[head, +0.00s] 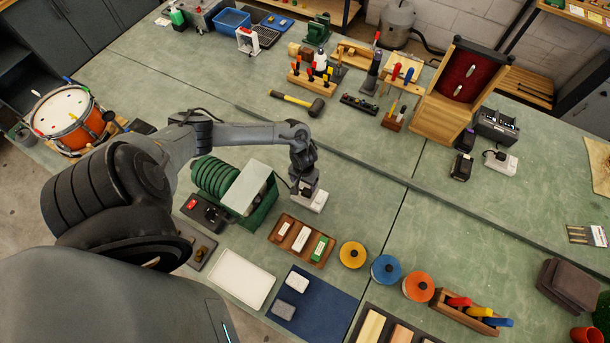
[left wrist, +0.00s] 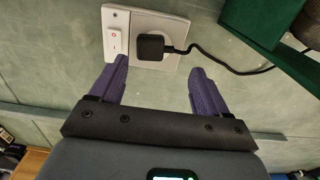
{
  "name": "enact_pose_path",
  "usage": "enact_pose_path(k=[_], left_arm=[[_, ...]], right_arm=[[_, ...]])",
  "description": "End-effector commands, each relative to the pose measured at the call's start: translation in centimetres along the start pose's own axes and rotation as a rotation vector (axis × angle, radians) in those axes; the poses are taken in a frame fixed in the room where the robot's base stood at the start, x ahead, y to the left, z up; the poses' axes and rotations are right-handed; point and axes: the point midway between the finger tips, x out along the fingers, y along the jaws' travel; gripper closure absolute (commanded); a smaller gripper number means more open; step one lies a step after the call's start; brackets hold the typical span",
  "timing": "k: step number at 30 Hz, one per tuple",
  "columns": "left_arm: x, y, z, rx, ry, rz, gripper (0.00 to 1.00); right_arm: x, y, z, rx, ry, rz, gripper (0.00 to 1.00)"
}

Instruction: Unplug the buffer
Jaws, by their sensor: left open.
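The buffer (head: 257,208) is a green machine with ribbed green wheels and a pale top, standing on the bench. A white socket box (head: 316,203) lies just right of it.
A wooden tray (head: 274,238) with small blocks and several round coloured tins lie in front of the socket box. A red-switched black box (head: 205,213) is left of the buffer. A mallet (head: 297,102) lies behind. The bench right of the socket box is clear.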

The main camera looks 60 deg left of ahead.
Motion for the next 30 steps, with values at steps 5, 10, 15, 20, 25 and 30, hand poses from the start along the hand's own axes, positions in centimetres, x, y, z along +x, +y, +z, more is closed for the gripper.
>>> enact_pose_path(k=[5,10,15,20,25,30], left_arm=[[-1.0,0.0,0.0,0.001,0.000,0.001,0.24],[-3.4,0.0,-0.1,0.003,0.002,0.001,0.24],[-6.4,0.0,-0.1,0.002,0.003,0.001,0.24],[-8.8,0.0,0.0,0.002,0.002,0.001,0.24],[-10.3,0.0,0.0,0.002,0.001,0.001,0.24],[-10.2,-0.5,0.8,0.000,-0.016,-0.010,0.24]], right_arm=[[-0.2,0.1,0.0,-0.005,-0.001,0.004,1.00],[-0.5,0.2,-0.1,-0.009,-0.002,0.007,1.00],[-0.9,0.2,-0.2,-0.009,-0.001,0.007,1.00],[-1.1,0.2,-0.3,-0.008,-0.001,0.006,1.00],[-1.2,0.1,-0.3,-0.004,-0.001,0.003,1.00],[-1.2,0.1,-0.4,0.000,0.000,0.000,1.00]])
